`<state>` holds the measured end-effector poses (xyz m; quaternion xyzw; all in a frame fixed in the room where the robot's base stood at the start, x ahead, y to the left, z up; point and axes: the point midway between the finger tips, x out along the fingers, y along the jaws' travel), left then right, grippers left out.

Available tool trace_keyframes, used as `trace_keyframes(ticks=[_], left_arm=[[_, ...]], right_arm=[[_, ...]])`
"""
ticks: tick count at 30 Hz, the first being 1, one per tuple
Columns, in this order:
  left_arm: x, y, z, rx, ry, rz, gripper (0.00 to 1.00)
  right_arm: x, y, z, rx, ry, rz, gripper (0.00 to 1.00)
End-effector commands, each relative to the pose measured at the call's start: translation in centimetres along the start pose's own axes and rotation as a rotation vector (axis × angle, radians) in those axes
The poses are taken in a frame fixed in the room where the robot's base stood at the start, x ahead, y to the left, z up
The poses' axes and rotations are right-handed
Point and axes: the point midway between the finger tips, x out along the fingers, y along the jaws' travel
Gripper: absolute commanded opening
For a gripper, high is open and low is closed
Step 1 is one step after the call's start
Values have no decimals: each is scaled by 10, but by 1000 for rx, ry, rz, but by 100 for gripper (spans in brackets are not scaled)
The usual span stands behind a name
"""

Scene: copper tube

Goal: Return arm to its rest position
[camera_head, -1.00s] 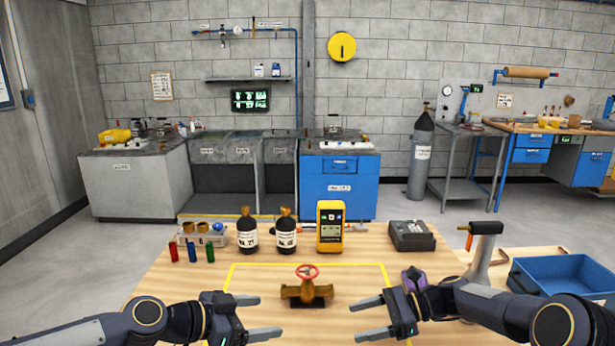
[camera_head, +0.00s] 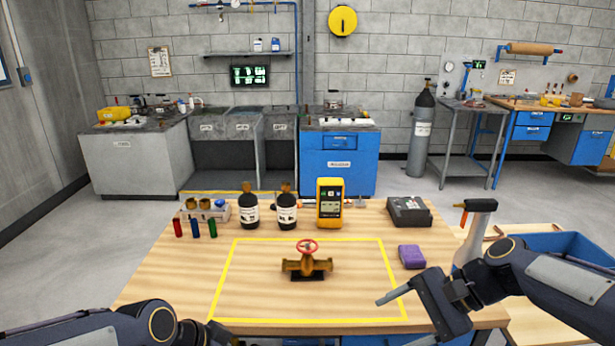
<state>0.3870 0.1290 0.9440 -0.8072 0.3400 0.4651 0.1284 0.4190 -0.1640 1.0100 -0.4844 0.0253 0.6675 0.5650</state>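My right gripper (camera_head: 394,318) is over the front right of the table, its fingers pointing left. One finger shows fully and the other runs to the bottom edge of the picture. They are apart with nothing between them. My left arm (camera_head: 130,328) lies along the bottom left edge. Only a dark bit of my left gripper (camera_head: 224,339) shows there, and its fingers are out of the picture. A brass valve with a red handwheel (camera_head: 306,263) stands inside the yellow outline on the wooden table (camera_head: 160,290).
A purple block (camera_head: 411,256) lies just beyond my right gripper. Dark bottles (camera_head: 287,212), a yellow meter (camera_head: 330,204) and a black device (camera_head: 409,211) line the back. The outlined area is clear around the valve.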

Motion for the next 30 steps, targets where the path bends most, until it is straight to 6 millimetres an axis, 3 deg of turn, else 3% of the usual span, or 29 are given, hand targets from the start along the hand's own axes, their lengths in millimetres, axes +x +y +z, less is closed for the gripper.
trace_keyframes(ticks=[1,3,9,15,21,30], left_arm=[[-18,3,11,-48,-30,-54,76],[-40,6,30,-152,-57,-112,76],[-96,23,77,-478,-15,-209,76],[-120,43,107,-720,71,-179,76],[-124,50,116,-801,99,-150,76],[-123,50,116,-802,99,-151,76]], right_arm=[[-14,15,18,-95,63,8,68],[-26,39,34,-233,147,31,68],[-42,109,68,-613,370,119,68],[-41,154,78,-873,514,201,68],[-38,168,79,-956,558,235,68],[-38,168,78,-955,557,234,68]])
